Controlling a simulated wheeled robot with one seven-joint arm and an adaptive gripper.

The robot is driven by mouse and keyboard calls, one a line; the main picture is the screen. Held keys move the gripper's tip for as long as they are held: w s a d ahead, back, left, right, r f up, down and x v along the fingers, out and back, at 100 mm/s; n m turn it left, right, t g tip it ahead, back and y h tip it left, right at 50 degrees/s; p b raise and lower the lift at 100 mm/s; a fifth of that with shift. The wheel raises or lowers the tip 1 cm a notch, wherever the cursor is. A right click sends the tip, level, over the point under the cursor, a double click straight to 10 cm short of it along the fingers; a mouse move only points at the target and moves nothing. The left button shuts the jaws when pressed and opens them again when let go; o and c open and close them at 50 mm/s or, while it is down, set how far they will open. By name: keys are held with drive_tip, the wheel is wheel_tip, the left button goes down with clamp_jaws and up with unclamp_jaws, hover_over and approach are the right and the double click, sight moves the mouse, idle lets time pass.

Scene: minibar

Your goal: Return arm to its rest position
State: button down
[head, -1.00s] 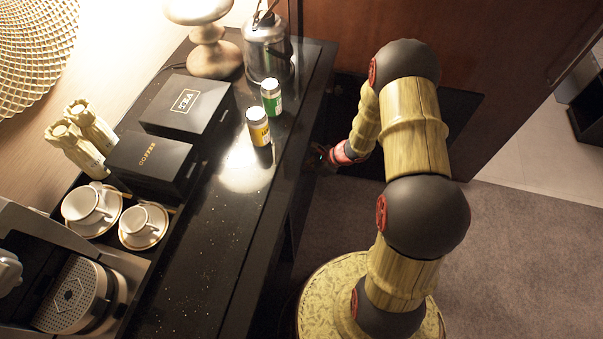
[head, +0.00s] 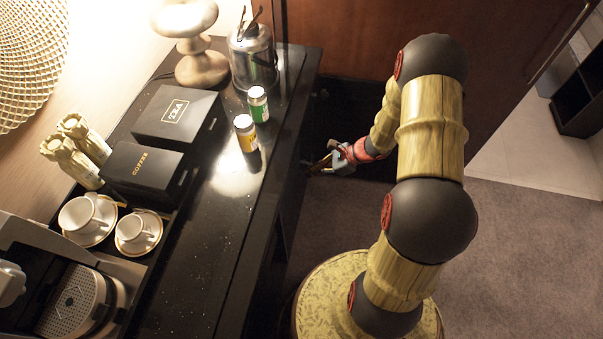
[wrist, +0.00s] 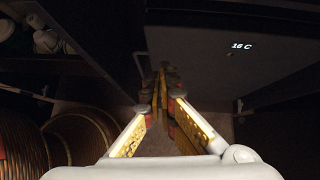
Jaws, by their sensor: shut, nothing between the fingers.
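My arm bends over the carpet to the right of the black counter in the head view. My gripper (head: 322,165) is in front of the dark opening beside the counter's side, below its top. In the wrist view my gripper (wrist: 160,85) points toward a dark panel with a "16 C" display (wrist: 242,45). Its fingers come together at the tips, with nothing between them.
Carpet (head: 520,260) is clear at right.

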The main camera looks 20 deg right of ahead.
drive_tip(key=shift+v, duration=0.85)
drive_tip(key=shift+s, duration=0.1)
